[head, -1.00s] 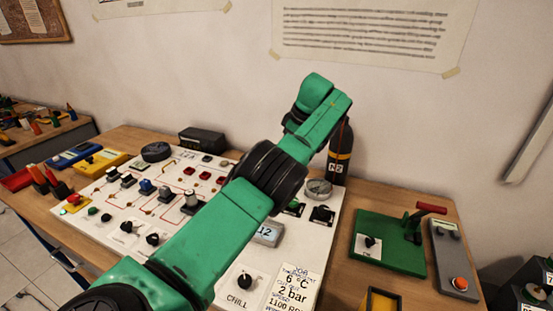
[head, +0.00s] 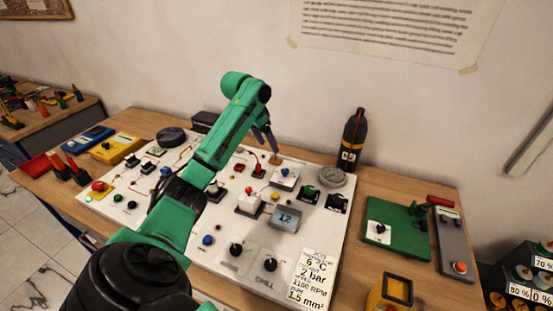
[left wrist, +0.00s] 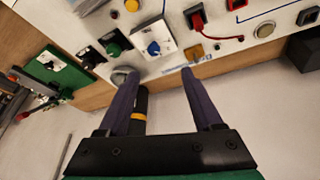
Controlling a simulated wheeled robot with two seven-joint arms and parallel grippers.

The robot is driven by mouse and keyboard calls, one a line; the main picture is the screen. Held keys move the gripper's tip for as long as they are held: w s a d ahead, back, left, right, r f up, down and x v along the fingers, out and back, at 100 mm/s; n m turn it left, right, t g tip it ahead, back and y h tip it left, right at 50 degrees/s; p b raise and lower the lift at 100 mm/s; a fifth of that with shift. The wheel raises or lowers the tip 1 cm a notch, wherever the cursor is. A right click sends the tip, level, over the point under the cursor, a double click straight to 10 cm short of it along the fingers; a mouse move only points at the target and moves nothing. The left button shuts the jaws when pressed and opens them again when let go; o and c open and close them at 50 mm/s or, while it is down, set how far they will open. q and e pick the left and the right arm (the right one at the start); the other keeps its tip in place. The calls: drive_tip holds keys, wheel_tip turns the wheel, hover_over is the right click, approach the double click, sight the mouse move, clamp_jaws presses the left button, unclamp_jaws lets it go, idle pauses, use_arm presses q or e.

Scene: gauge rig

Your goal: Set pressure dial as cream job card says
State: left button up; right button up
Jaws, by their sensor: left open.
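The cream job card (head: 313,280) lies at the front right of the white panel (head: 225,265); it reads 6 °C, 2 bar, 1100 RPM and 1.5 mm². I cannot read which knob is labelled pressure. A white box with a blue knob (head: 284,174) sits at the panel's back right; it also shows in the left wrist view (left wrist: 153,47). A green knob (head: 309,190), a black knob (head: 337,201) and a round gauge (head: 331,177) are beside it. My left gripper (head: 270,148) is open and empty above the panel's back edge; its fingers show in the left wrist view (left wrist: 157,74). My right gripper is out of view.
A black N2 bottle (head: 353,140) stands behind the gauge. A grey display reading 12 (head: 285,218) is on the panel. A green plate with a knob and red-handled lever (head: 397,237) lies to the right. Bare table separates it from the panel.

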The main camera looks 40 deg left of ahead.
use_arm(q)
drive_tip(key=d+m, duration=0.1)
drive_tip(key=d, duration=0.1)
drive_tip(key=p, duration=0.2)
approach(285, 170)
drive_tip(key=x, duration=0.7)
drive_tip(key=shift+f, duration=0.25)
drive_tip(key=shift+w+d+f, duration=0.1)
drive_tip(key=shift+w+f, duration=0.1)
drive_tip(key=shift+f, duration=0.1)
drive_tip(key=shift+c, duration=0.7)
drive_tip(key=shift+s, duration=0.1)
clamp_jaws()
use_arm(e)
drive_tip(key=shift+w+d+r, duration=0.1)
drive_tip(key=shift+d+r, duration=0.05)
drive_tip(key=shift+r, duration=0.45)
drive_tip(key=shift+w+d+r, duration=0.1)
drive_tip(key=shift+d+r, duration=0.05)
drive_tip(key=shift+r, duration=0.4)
